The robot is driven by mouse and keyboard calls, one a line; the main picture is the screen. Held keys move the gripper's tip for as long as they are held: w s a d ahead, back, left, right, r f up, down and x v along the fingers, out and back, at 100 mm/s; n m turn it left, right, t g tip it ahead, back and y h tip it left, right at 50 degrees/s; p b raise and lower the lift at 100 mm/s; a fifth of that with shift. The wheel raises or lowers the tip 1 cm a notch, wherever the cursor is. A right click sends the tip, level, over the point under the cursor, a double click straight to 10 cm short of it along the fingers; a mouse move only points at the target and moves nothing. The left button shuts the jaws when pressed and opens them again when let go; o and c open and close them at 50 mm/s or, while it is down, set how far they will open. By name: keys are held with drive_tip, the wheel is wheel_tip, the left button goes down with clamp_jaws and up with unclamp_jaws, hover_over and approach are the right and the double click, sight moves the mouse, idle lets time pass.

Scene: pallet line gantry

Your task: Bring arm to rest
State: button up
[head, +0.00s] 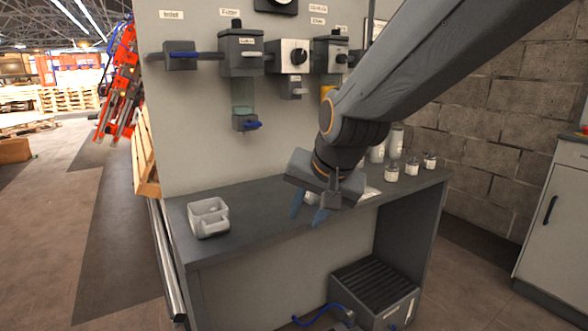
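My arm comes in from the upper right, and my gripper (308,208) hangs low over the front part of the grey workbench (270,228). Its two blue fingers stand apart and point down; I see nothing clearly clamped between them. A small pale thing shows behind the fingers, mostly hidden by the gripper, and I cannot tell what it is. Whether the fingertips touch the bench top is hard to tell.
A light grey two-part holder (208,218) stands on the bench at left. Several small white jars (411,167) stand at the right end. A panel with labelled fittings (240,52) rises behind. A dark ribbed box (374,290) sits below the bench.

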drive_tip(key=s+d+f+n+g+h, duration=0.1)
drive_tip(key=s+d+f+g, duration=0.1)
drive_tip(key=s+d+f, duration=0.3)
drive_tip(key=s+d+f+n+g, duration=0.1)
drive_tip(key=s+d+n+g, duration=0.1)
drive_tip(key=s, duration=0.5)
drive_tip(key=s+d+f+n+g+h, duration=0.1)
drive_tip(key=s+d+f+g, duration=0.1)
drive_tip(key=s+d+f, duration=0.25)
drive_tip(key=s+d+r+m+p, duration=0.1)
drive_tip(key=d+r+p, duration=0.4)
drive_tip(key=p, duration=0.7)
drive_tip(key=shift+s+d+r+h+p, duration=0.15)
drive_tip(key=shift+s+r+h+p, duration=0.15)
drive_tip(key=shift+s+r, duration=0.6)
drive_tip(key=shift+w+r, duration=0.2)
drive_tip(key=shift+w, duration=0.05)
